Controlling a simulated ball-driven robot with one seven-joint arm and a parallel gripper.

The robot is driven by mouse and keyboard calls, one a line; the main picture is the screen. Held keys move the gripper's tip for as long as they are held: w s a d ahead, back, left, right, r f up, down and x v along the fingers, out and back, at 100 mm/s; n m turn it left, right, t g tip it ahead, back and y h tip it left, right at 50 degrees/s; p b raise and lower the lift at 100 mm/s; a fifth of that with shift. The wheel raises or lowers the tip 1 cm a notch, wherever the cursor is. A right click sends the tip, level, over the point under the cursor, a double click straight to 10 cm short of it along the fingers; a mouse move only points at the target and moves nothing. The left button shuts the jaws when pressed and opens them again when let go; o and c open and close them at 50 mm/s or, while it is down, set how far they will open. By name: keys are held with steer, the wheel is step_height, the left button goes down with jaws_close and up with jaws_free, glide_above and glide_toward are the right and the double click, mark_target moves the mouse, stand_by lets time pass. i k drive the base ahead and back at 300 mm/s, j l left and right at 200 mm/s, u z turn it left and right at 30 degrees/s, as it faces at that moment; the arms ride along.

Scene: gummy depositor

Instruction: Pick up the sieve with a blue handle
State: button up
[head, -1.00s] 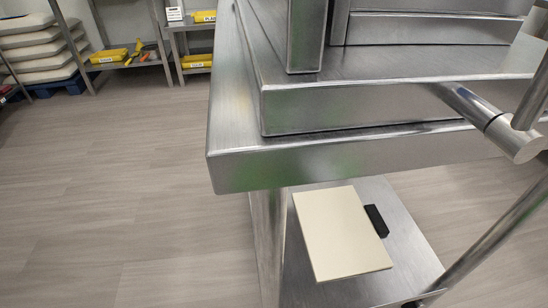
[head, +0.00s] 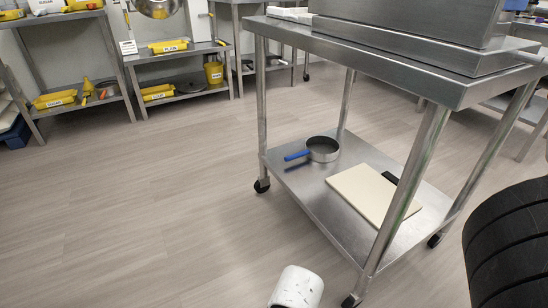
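The sieve (head: 323,149) is a round, dark grey metal pan shape with a blue handle. It rests on the lower shelf of the steel cart (head: 300,195), near the shelf's far left part. Its blue handle (head: 298,155) points left, toward the shelf's left edge. The mesh inside is too small to make out. My gripper is not in view, so its opening cannot be seen.
Cart legs and the steel top (head: 400,75) surround the shelf. Floor to the left is clear. Shelves with yellow items (head: 168,46) stand behind.

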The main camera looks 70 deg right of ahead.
mark_target(319, 148)
steer(key=i+j, duration=0.1)
steer(key=i, duration=0.35)
steer(key=i+j+z, duration=0.15)
steer(key=i, duration=0.25)
steer(key=i+z, duration=0.25)
steer(key=z, duration=0.15)
steer(key=i+z, duration=0.25)
steer(key=z, duration=0.15)
steer(key=i+j+z, duration=0.15)
steer(key=z, duration=0.25)
steer(key=i+j+z, duration=0.15)
steer(key=i+z, duration=0.3)
steer(key=i+j+z, duration=0.45)
steer(key=i, duration=0.5)
